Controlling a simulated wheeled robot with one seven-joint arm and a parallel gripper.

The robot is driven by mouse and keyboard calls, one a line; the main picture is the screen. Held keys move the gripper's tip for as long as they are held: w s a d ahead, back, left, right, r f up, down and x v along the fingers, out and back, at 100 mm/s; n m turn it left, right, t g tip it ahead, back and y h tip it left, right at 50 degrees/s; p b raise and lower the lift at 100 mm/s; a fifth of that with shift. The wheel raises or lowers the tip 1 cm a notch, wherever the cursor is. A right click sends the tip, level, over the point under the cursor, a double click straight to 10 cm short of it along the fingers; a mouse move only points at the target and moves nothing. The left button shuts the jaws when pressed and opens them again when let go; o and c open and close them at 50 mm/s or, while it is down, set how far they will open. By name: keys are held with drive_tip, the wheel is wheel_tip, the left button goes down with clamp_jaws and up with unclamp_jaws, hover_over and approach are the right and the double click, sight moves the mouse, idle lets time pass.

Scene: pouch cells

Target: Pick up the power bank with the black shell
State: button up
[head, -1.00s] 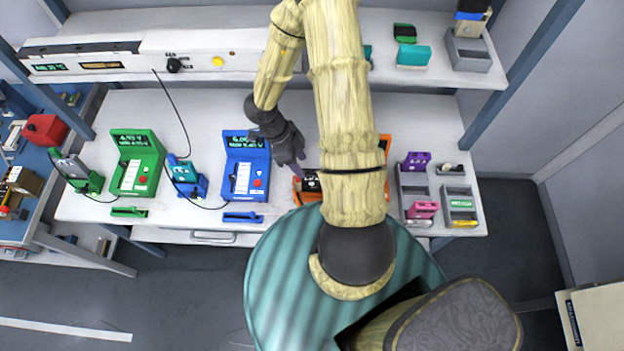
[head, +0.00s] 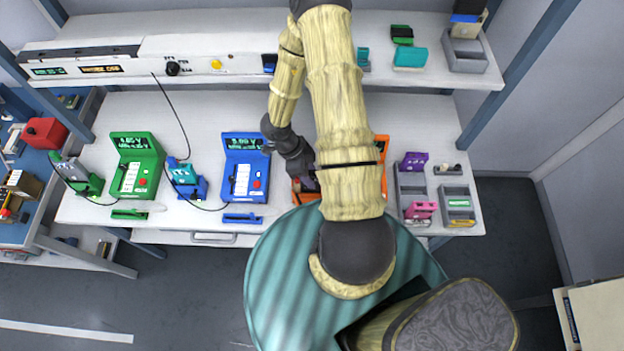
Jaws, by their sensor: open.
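My gripper (head: 309,183) hangs over the left part of the orange device (head: 296,194) in the middle of the bench. Its jaws are open, but the fingertips are small and partly covered by my arm. Any dark item at the orange device is hidden behind my gripper and arm, so I cannot tell whether the jaws are around it. A small black and green block (head: 402,34) sits on the upper shelf at the right; I cannot tell whether it is a power bank.
A green tester (head: 138,165) and a blue tester (head: 245,168) with cables stand to the left. Grey trays (head: 412,190) hold purple, pink and other small items at the right. The upper shelf (head: 440,75) overhangs the bench's back.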

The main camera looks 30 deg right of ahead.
drive_tip(key=shift+a, duration=0.2)
drive_tip(key=shift+d, duration=0.1)
clamp_jaws()
drive_tip(key=shift+r, duration=0.1)
wheel_tip(320, 180, up, 10)
idle(0.7)
idle(0.4)
